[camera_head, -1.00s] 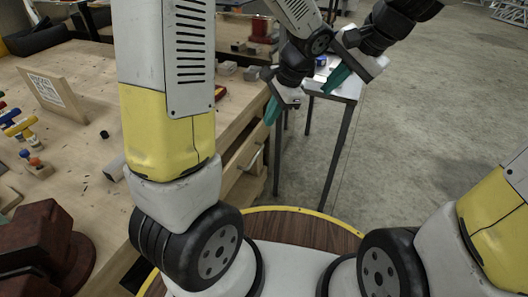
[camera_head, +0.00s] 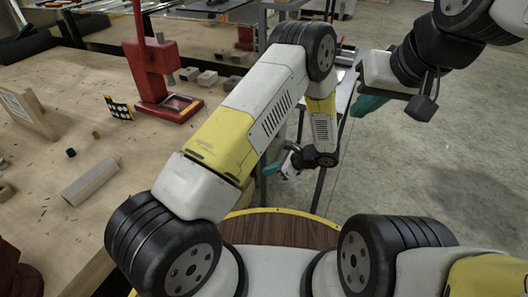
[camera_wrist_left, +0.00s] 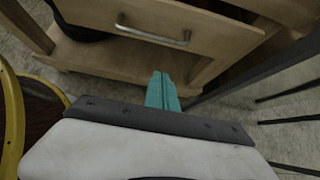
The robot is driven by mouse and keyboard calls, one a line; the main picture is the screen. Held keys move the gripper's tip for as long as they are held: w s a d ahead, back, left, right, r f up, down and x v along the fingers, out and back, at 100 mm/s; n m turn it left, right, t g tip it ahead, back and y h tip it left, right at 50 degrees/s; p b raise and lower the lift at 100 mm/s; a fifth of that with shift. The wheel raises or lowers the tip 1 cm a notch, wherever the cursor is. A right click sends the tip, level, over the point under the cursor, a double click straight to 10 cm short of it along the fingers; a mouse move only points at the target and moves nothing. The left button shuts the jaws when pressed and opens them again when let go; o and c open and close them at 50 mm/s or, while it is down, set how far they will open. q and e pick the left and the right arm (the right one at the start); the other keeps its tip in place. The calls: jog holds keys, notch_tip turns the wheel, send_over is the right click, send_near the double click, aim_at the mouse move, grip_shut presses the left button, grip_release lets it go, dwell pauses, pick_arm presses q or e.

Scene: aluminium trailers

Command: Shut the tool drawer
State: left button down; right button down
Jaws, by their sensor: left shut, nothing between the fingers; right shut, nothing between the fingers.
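The wooden tool drawer (camera_wrist_left: 205,22) shows its front and metal bar handle (camera_wrist_left: 150,36) at the top of the left wrist view. How far it stands out is not clear there. In the head view my left arm hides most of the bench side where the drawer is. My left gripper (camera_wrist_left: 161,90) is shut and empty, its teal fingertips pointing at the bench below the handle, with no clear contact. It also shows low beside the bench in the head view (camera_head: 273,168). My right gripper (camera_head: 368,104) is shut and empty, further right over the floor.
The wooden workbench (camera_head: 60,215) fills the left, holding a red press (camera_head: 155,65), a grey bar (camera_head: 91,181) and small blocks. A small table (camera_head: 343,92) stands behind my left arm. The concrete floor (camera_head: 440,180) on the right is clear.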

pick_arm(q)
jog(key=w+a+f, duration=0.3)
jog(key=a+f, duration=0.1)
jog(key=a, duration=0.5)
jog(key=shift+w+a+f, duration=0.15)
jog(key=shift+a+f, duration=0.1)
jog(key=shift+f, duration=0.05)
